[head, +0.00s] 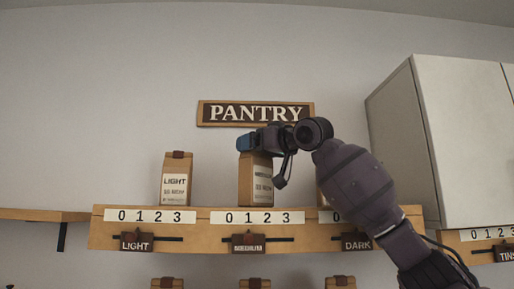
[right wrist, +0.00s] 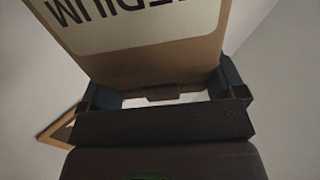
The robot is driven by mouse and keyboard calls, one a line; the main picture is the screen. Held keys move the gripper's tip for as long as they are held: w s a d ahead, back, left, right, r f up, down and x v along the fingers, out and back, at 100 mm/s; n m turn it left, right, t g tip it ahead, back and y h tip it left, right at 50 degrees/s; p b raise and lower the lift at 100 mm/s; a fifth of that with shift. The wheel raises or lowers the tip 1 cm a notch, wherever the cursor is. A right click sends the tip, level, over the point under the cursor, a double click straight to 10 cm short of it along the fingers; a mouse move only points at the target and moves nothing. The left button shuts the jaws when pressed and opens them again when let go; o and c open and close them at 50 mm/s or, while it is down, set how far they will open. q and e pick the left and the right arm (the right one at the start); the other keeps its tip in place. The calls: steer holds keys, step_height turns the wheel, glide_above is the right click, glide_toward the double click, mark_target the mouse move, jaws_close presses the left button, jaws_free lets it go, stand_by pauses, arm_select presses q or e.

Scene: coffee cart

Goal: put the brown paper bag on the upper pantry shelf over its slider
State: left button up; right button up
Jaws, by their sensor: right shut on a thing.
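The brown paper bag (head: 256,180) stands upright at the upper pantry shelf (head: 197,236), above the middle slider (head: 248,243). Its label reads MEDIUM in the right wrist view (right wrist: 140,20), where it appears upside down. My right gripper (head: 247,143) is shut on the top of the bag, with one finger on each side in the right wrist view (right wrist: 160,85). The bag's base is at the shelf's number strip; I cannot tell whether it touches the shelf. The left gripper is not in view.
A LIGHT bag (head: 176,180) stands left of the held bag. Another bag (head: 323,188) at the right is mostly hidden by my right arm, above the DARK slider (head: 357,242). A white cabinet (head: 440,140) is at the right. More bags (head: 167,283) show below.

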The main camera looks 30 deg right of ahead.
steer(key=shift+a+r, duration=0.1)
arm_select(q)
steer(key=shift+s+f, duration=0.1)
arm_select(e)
steer(key=o, duration=1.1)
steer(key=shift+s, duration=0.35)
arm_select(q)
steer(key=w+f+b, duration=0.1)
steer(key=b, duration=0.2)
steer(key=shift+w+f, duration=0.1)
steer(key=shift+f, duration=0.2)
arm_select(e)
steer(key=v, duration=1.1)
steer(key=shift+s, duration=0.2)
